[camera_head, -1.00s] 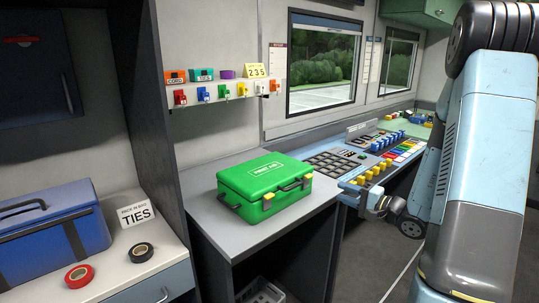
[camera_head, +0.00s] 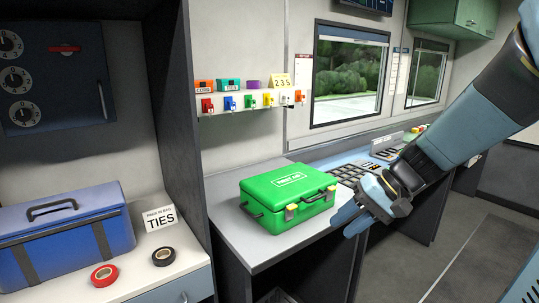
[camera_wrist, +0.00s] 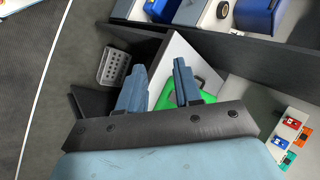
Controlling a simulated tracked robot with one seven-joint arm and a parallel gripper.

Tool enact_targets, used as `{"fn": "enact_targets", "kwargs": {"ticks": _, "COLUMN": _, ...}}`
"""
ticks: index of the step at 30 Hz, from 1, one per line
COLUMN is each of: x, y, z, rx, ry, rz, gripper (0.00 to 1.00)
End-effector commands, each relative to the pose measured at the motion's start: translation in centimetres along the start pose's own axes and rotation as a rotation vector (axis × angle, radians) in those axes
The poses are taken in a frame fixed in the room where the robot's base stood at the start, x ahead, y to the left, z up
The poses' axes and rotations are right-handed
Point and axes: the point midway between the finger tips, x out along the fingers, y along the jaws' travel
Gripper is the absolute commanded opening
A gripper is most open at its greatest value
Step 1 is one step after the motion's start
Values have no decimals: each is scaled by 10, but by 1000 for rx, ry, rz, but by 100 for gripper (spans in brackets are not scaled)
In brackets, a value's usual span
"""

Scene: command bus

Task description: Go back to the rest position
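My gripper (camera_head: 343,224) hangs in the air at the right of the green first aid case, in front of the console counter. Its two blue fingers are apart with nothing between them, as the wrist view shows (camera_wrist: 159,68). The arm reaches down to it from the upper right. The shut first aid case (camera_head: 290,195) stands on the grey counter (camera_head: 235,232); part of it shows behind the fingers in the wrist view (camera_wrist: 206,98).
A blue toolbox (camera_head: 62,240), red tape (camera_head: 104,276), black tape (camera_head: 164,256) and a TIES sign (camera_head: 160,217) are on the left counter. A wall rack (camera_head: 245,108) holds small coloured items. A console (camera_head: 350,172) lies behind my gripper. The floor (camera_head: 440,262) at right is open.

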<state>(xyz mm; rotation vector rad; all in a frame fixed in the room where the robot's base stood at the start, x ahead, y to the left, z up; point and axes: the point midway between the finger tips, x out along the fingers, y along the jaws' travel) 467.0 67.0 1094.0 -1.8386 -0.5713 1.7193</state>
Motion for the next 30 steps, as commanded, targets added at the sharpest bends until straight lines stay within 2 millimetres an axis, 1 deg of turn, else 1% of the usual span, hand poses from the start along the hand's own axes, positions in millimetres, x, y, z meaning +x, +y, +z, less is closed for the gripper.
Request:
{"fn": "enact_targets", "kwargs": {"ticks": 1, "x": -5, "y": -2, "z": 8, "rx": -25, "ry": 7, "rz": 51, "gripper": 34}}
{"fn": "enact_targets", "kwargs": {"ticks": 6, "x": -23, "y": 1, "z": 30, "rx": -85, "ry": 45, "rz": 231, "gripper": 34}}
{"fn": "enact_targets", "kwargs": {"ticks": 11, "x": -45, "y": 3, "z": 45, "rx": -141, "ry": 121, "rz": 387, "gripper": 34}}
{"fn": "enact_targets", "kwargs": {"ticks": 15, "x": -69, "y": 4, "z": 55, "rx": -190, "ry": 214, "rz": 507, "gripper": 34}}
{"fn": "enact_targets", "kwargs": {"ticks": 21, "x": -98, "y": 3, "z": 63, "rx": -243, "ry": 343, "rz": 624, "gripper": 34}}
{"fn": "enact_targets", "kwargs": {"ticks": 24, "x": -107, "y": 3, "z": 65, "rx": -257, "ry": 384, "rz": 653, "gripper": 34}}
{"fn": "enact_targets", "kwargs": {"ticks": 30, "x": -112, "y": 3, "z": 66, "rx": -263, "ry": 406, "rz": 668, "gripper": 34}}
